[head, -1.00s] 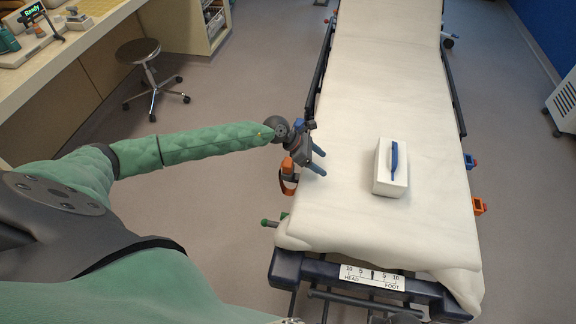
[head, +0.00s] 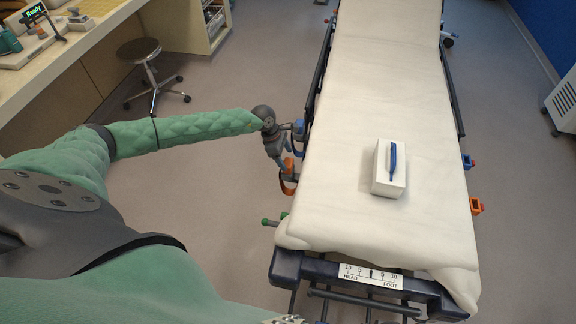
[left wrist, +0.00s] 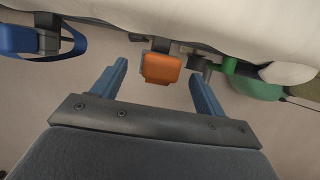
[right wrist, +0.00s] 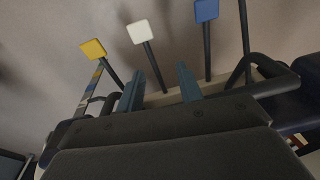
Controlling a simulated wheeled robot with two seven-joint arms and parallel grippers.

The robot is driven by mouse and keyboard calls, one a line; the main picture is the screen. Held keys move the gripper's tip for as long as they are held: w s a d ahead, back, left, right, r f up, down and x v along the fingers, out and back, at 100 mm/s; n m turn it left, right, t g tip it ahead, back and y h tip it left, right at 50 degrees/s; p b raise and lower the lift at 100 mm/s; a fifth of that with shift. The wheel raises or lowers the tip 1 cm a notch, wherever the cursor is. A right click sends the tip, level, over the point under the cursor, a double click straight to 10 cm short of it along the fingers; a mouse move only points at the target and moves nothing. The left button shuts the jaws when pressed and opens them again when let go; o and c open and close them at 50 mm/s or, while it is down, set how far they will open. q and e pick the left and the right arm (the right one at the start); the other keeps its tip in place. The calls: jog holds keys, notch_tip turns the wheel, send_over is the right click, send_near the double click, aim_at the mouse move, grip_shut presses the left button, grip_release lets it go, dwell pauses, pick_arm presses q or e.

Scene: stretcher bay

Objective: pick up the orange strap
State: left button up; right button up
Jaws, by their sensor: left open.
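The orange strap (head: 287,186) hangs at the left side of the stretcher as a loop with a block-like orange top. In the left wrist view its orange block (left wrist: 161,68) shows between and just beyond the fingertips, with no finger touching it. My left gripper (head: 284,163) is beside the stretcher's left edge, pointing down towards the strap and partly covering it. Its two blue fingers are apart and empty, as the left wrist view (left wrist: 160,84) shows.
The stretcher's white sheet (head: 350,230) carries a white box (head: 390,182) with a blue item on top. A blue strap (left wrist: 40,42) and a green piece (left wrist: 250,82) flank the orange one. Yellow, white and blue pedals (right wrist: 92,49) stand before my right gripper. A stool stands left.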

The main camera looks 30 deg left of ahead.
aim_at(287, 162)
pick_arm(q)
jog(key=p+x, duration=0.1)
jog(key=x, duration=0.1)
jog(key=p+x, duration=0.1)
jog(key=x, duration=0.1)
jog(key=shift+s+f, duration=0.2)
jog(key=shift+f, duration=0.05)
pick_arm(e)
notch_tip(287, 162, down, 8)
jog(key=s+d, duration=0.1)
jog(key=s, duration=0.1)
jog(key=shift+d, duration=0.25)
jog(key=shift+s, duration=0.1)
pick_arm(q)
jog(key=c, duration=1.1)
